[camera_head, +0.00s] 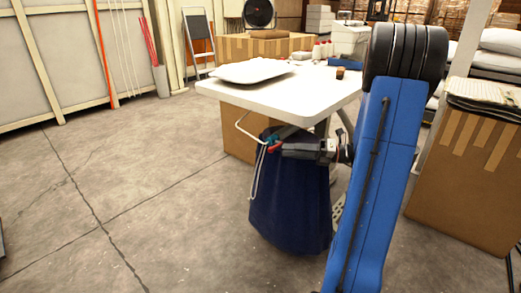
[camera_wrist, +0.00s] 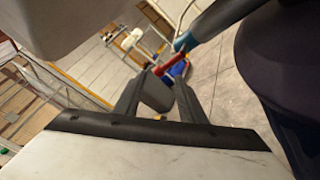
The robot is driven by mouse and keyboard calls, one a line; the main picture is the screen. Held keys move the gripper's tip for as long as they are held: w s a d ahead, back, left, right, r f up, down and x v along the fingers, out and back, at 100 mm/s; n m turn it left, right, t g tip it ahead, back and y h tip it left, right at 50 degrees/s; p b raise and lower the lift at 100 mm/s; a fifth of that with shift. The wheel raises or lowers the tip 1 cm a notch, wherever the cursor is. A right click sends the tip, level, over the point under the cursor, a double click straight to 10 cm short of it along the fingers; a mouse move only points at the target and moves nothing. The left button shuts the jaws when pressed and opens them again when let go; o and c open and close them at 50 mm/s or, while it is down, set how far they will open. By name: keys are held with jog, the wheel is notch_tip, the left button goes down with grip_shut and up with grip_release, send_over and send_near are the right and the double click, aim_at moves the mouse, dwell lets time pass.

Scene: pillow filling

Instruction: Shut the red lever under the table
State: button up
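The red lever (camera_head: 275,148) sits on a teal valve (camera_head: 272,138) under the near edge of the white table (camera_head: 300,100), at the top of the dark blue bag (camera_head: 290,205). My gripper (camera_head: 285,150) is just right of the lever, pointing left in front of the bag. In the wrist view, the two dark fingers of my gripper (camera_wrist: 158,82) stand apart. The red lever (camera_wrist: 168,63) slants down from the blue-teal pipe (camera_wrist: 192,40) just beyond the fingertips. I cannot tell whether a finger touches it.
A white pillow (camera_head: 252,71), small bottles and a brown cup (camera_head: 340,73) are on the table. A bent pale bar (camera_head: 240,125) and white cord hang by the valve. A cardboard box (camera_head: 236,135) stands behind the bag, another (camera_head: 470,175) at right. The left floor is clear.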

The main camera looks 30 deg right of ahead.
jog(key=x, duration=1.1)
jog(key=shift+a, duration=0.1)
jog(key=shift+w, duration=0.1)
grip_shut()
